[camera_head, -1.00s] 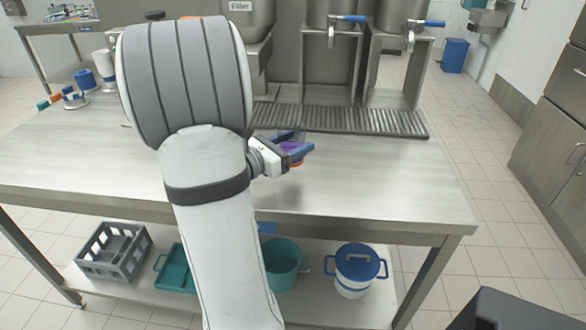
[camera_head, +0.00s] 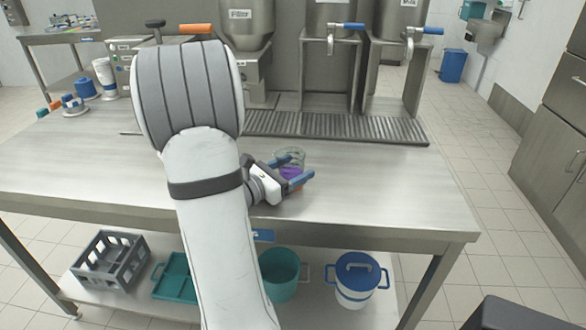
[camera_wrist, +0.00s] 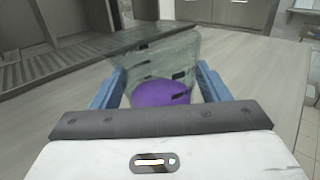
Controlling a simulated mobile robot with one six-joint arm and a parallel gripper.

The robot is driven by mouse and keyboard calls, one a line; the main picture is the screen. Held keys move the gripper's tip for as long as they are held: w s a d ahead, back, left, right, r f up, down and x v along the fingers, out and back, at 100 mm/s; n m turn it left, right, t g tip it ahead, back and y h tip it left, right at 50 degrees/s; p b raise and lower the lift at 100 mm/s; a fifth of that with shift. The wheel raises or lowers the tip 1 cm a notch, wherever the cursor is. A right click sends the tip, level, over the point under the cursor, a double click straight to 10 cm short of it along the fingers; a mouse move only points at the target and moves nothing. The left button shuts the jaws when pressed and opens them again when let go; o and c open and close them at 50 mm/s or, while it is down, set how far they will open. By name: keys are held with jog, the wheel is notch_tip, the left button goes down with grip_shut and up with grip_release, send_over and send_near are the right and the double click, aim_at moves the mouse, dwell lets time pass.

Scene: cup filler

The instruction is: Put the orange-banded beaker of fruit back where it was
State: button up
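A clear glass beaker (camera_head: 289,155) with purple contents stands upright on the steel table (camera_head: 375,185), in front of the drip grate. In the wrist view the beaker (camera_wrist: 160,60) is straight ahead, with the purple mass (camera_wrist: 160,93) low inside. In the wrist view the fingers of my gripper (camera_wrist: 160,86) are spread, with gaps showing beside the purple part.
The ribbed drip grate (camera_head: 340,126) and steel dispensers with blue levers (camera_head: 347,26) stand behind the beaker. A machine with an orange handle (camera_head: 195,29) is at the back left. The table right of the beaker is clear. Bins and a grey crate (camera_head: 112,258) sit on the lower shelf.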

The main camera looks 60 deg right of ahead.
jog(key=shift+o, duration=0.9)
jog(key=shift+r, duration=0.2)
jog(key=v, duration=1.2)
jog(key=shift+w+p, duration=0.1)
jog(key=shift+p, duration=0.3)
jog(key=w+a+m+t+y, duration=0.1)
jog(key=a+m+t+y, duration=0.3)
jog(key=a, duration=1.1)
jog(key=w+a+f+m+t+y, duration=0.1)
jog(key=a+m+t+y, duration=0.3)
jog(key=a+m+y, duration=0.5)
jog(key=a+y, duration=0.3)
jog(key=a, duration=0.4)
jog(key=shift+a+f+m+t+y, duration=0.25)
jog(key=shift+m+t+y, duration=0.05)
jog(key=shift+m+y, duration=0.1)
